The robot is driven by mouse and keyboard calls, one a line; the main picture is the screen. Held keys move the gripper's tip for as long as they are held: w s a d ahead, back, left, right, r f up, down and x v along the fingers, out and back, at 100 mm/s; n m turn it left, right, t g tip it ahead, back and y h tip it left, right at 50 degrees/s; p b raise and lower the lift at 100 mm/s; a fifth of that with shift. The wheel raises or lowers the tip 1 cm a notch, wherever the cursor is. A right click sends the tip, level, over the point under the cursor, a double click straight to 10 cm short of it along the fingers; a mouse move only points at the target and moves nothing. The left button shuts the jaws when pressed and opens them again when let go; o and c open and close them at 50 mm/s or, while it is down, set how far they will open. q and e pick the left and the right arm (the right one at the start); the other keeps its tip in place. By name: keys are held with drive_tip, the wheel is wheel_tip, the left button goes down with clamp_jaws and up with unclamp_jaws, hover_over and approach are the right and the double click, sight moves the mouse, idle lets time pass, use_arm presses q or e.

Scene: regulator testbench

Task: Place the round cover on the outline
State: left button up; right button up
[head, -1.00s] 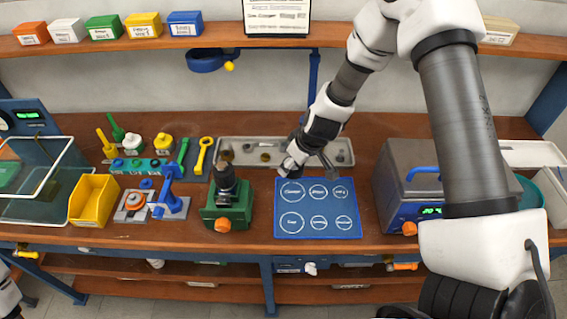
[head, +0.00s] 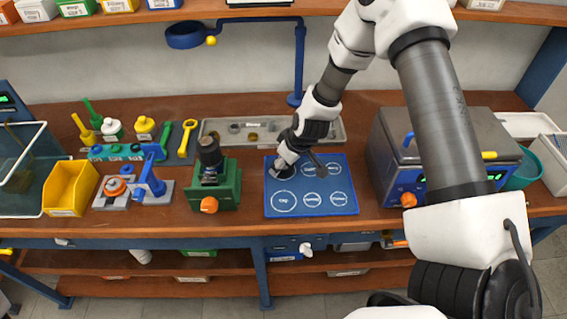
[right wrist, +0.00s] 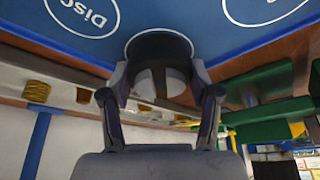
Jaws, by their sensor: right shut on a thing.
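The blue mat (head: 299,187) lies on the bench and carries two rows of white labelled circle outlines. My right gripper (head: 287,163) is over the mat's upper-left outline. In the right wrist view, my right gripper (right wrist: 160,78) is shut on a dark round cover (right wrist: 160,45), with a finger on each side. The cover is at the mat, and a white outline arc shows along its far edge. I cannot tell whether it touches the mat. The gripper hides most of the cover and that outline in the head view. My left gripper is not in view.
A grey tray (head: 337,134) with small parts lies behind the mat. A green fixture (head: 228,190) with a black top stands left of the mat. A grey metal box (head: 437,140) stands to the right. The mat's front row is clear.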

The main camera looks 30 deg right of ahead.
drive_tip(key=o, duration=1.3)
drive_tip(key=shift+w+f, duration=0.15)
drive_tip(key=shift+c, duration=0.2)
drive_tip(key=p+v, duration=1.1)
drive_tip(key=v, duration=0.2)
drive_tip(key=s+a+f+g, duration=0.1)
drive_tip(key=s+f, duration=0.2)
drive_tip(key=s+a+f+m, duration=0.1)
drive_tip(key=s+a+f, duration=0.1)
drive_tip(key=s+f, duration=0.1)
drive_tip(key=s+a+f+g+h, duration=0.1)
drive_tip(key=s+f, duration=0.2)
drive_tip(key=s, duration=0.1)
drive_tip(key=shift+s+a+f+g+b, duration=0.15)
drive_tip(key=shift+s+f+g+b, duration=0.15)
drive_tip(key=shift+s+f+b, duration=0.1)
drive_tip(key=s+a+f+m+g, duration=0.1)
drive_tip(key=s+a+f, duration=0.1)
drive_tip(key=s, duration=0.4)
drive_tip(key=s+a+f+m, duration=0.1)
drive_tip(key=s+a+f, duration=0.1)
drive_tip(key=s, duration=0.4)
drive_tip(key=shift+s+a+f+g, duration=0.35)
drive_tip(key=shift+s+a+g, duration=0.05)
drive_tip(key=shift+a, duration=0.25)
